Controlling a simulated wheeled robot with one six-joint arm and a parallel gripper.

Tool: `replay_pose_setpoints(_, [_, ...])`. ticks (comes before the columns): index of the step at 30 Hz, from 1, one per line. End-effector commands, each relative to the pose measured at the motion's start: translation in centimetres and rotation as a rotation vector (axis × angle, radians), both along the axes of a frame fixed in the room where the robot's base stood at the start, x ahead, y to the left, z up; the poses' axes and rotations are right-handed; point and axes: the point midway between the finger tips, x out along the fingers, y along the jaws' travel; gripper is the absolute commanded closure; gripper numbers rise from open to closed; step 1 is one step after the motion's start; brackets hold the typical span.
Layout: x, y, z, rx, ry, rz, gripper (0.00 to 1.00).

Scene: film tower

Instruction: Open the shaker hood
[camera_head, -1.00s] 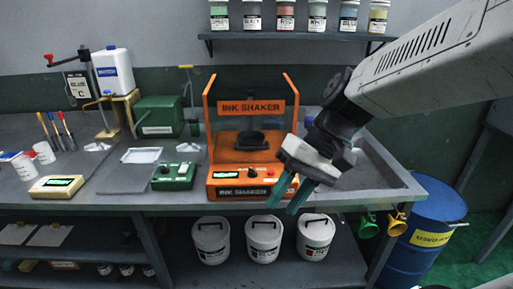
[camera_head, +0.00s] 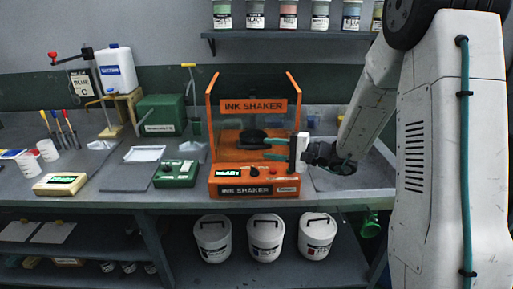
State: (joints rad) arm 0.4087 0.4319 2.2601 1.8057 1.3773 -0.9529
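The orange ink shaker (camera_head: 229,172) stands on the grey bench in the middle. Its hood (camera_head: 253,106) has orange side edges and an orange "INK SHAKER" band across its clear front. The hood stands upright over the base, and a dark round holder (camera_head: 252,136) shows through it. The gripper body hides the hood's lower right edge.
A green box with a knob (camera_head: 175,173) and a pale display box (camera_head: 60,184) sit left of the shaker. A sink (camera_head: 345,178) lies to the right, partly behind my arm. Paint jars stand on the shelf (camera_head: 290,34) above. White buckets (camera_head: 265,238) stand below.

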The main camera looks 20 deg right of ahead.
Motion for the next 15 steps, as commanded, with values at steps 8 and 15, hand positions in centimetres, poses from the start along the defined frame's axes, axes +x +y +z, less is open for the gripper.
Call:
replay_pose_setpoints(8, [2.7, 3.4, -0.3, 0.0, 0.0, 0.004, 0.67])
replay_pose_setpoints(15, [3.4, 4.2, -0.4, 0.0, 0.001, 0.002, 0.67])
